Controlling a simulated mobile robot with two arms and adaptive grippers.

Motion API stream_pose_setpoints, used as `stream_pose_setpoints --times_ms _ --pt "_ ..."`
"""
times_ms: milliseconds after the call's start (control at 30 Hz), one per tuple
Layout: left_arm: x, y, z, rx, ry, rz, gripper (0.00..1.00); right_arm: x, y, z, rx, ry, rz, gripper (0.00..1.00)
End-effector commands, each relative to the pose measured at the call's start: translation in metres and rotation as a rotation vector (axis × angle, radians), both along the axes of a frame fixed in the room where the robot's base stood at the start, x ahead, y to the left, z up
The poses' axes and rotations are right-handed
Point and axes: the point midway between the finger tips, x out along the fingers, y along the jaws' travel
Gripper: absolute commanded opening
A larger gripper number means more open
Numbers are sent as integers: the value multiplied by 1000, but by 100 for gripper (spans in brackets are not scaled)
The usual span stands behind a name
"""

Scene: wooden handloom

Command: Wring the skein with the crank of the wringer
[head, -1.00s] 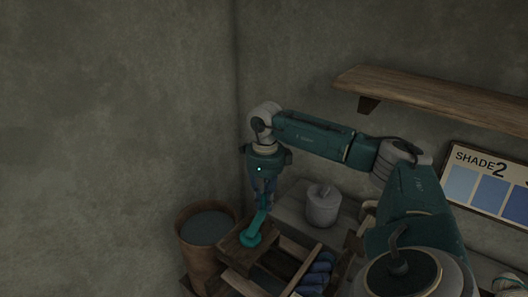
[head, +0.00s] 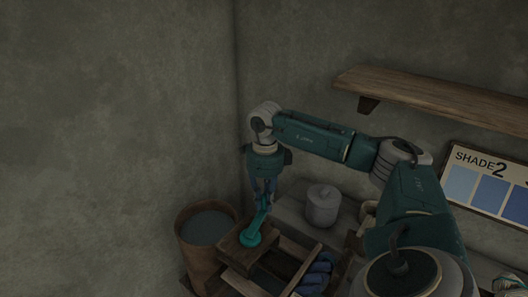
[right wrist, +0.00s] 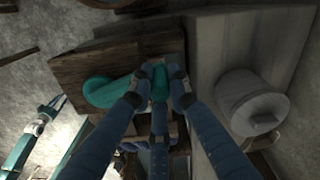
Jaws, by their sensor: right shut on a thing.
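The teal crank (head: 251,236) sits on a dark wooden block (head: 232,244) of the wringer, left of the middle in the head view. My right gripper (head: 264,197) comes down from above and is shut on the upright handle of the crank. In the right wrist view its fingers (right wrist: 160,80) close around the teal handle, and the crank's arm (right wrist: 104,92) reaches left over the wood. The blue skein (head: 320,268) shows lower right of the crank, inside the wooden frame, partly hidden. My left gripper (right wrist: 54,104) shows small at the left of the right wrist view; its opening is unclear.
A bucket of dark liquid (head: 206,228) stands left of the wringer. A grey lidded pot (head: 322,206) stands on a grey block to the right. A wooden shelf (head: 440,93) and a shade chart (head: 480,187) are on the back wall.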

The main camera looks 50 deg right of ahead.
Motion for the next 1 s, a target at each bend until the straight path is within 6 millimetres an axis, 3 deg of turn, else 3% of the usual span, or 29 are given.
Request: stream_pose_setpoints --times_ms 333,1000 --pt "0 0 2 0 0 0 40 -3 -1 -3 -4 20 -2 0" --pt "0 0 16 0 0 0 40 34 24 -1 4 7 2 0"
